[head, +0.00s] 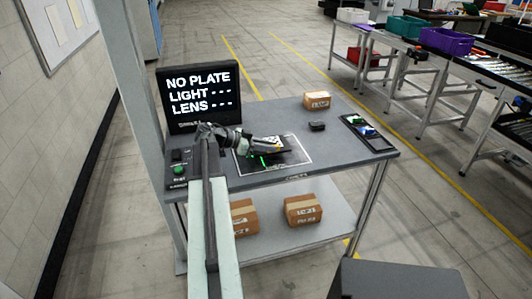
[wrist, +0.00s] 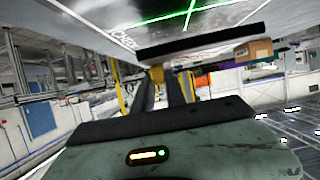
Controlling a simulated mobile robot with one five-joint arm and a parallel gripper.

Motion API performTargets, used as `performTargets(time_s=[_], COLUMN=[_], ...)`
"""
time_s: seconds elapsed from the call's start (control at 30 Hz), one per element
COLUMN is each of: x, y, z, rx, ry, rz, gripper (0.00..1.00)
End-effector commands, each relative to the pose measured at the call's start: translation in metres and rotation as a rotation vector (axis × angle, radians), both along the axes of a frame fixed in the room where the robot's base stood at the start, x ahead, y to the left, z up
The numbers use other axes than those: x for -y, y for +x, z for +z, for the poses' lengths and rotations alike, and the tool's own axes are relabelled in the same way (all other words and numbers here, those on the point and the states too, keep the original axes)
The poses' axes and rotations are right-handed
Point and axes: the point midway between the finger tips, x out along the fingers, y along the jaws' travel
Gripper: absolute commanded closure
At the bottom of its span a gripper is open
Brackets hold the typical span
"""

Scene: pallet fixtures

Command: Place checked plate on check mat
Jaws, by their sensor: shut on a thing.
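The checked plate (head: 273,142) is a small plate with a black and white pattern, seen tilted in the head view. My gripper (head: 248,143) is shut on its left side and holds it over the check mat. The check mat (head: 296,160) is a dark square with a white outline on the table, with green light lines on it. In the wrist view the plate (wrist: 205,42) shows as a dark slab seen edge-on, with the mat (wrist: 150,18) and a green cross beyond it. I cannot tell whether the plate touches the mat.
A screen (head: 202,94) reads "NO PLATE, LIGHT ---, LENS ---". A control box with a green button (head: 179,170) is at the table's left. A carton (head: 317,100), a small black block (head: 317,126) and a dark tray (head: 378,143) stand right of the mat. Cartons (head: 303,209) lie on the lower shelf.

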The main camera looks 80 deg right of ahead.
Motion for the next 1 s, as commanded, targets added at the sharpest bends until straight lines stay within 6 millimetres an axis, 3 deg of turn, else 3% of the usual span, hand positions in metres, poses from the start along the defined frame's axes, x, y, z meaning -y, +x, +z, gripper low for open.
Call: performTargets(time_s=[0.07, 0.27, 0.63, 0.67, 0.73, 1.0], x=[0.008, 0.008, 0.008, 0.008, 0.009, 0.009], y=[0.001, -0.005, -0.002, -0.003, -0.003, -0.005], z=[0.000, -0.038, -0.039, -0.039, -0.038, -0.038], rx=[-0.001, -0.001, -0.001, 0.000, 0.000, 0.000], ry=[0.000, -0.001, -0.001, 0.001, 0.000, 0.000], rz=[0.000, -0.008, -0.004, -0.004, -0.005, -0.008], gripper=[1.00, 1.00, 1.00, 0.81, 0.62, 0.62])
